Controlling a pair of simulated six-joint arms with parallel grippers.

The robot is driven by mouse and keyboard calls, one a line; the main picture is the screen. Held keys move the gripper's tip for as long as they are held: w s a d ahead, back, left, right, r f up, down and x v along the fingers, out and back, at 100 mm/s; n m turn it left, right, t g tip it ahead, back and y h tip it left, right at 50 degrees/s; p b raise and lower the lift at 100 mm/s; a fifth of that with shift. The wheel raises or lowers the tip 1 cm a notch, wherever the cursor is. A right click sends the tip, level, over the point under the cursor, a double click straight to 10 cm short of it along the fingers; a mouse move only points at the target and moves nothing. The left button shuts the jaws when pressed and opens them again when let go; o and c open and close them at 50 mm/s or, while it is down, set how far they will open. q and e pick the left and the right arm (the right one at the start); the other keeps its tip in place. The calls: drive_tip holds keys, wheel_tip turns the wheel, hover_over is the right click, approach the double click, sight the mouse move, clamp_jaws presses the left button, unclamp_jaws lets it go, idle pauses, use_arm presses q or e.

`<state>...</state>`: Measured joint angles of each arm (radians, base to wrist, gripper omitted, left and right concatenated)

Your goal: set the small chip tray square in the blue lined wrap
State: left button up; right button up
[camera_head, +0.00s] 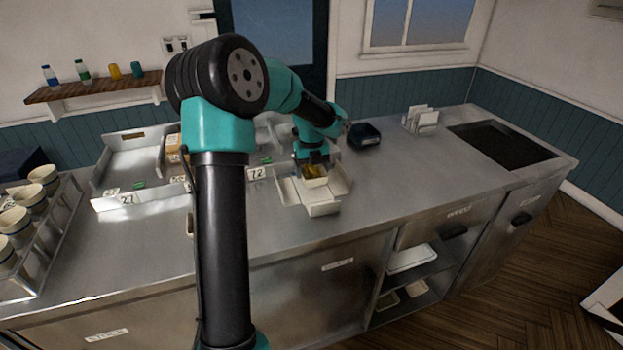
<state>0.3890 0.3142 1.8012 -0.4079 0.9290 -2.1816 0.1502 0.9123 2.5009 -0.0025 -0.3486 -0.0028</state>
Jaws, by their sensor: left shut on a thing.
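My left gripper (314,165) points down over an open white wrap with flaps (322,209) near the middle of the steel counter. It is shut on the small chip tray (315,172), of which only a small yellowish part shows below the fingers. The tray is over or inside the wrap; I cannot tell whether it touches the bottom or sits square. The wrap's blue lining does not show clearly. My right gripper is not in view.
A dark blue container (364,134) stands just behind and right of the wrap. A white holder (421,120) and a dark recessed plate (502,145) are farther right. Steel bins with number cards (127,200) lie left, and a rack of cups (33,222) at far left. Counter right of the wrap is clear.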

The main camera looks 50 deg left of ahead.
sight(312, 176)
use_arm(q)
drive_tip(key=shift+f, duration=1.8)
drive_tip(key=shift+f, duration=0.1)
drive_tip(key=o, duration=0.9)
wheel_tip(312, 176, up, 12)
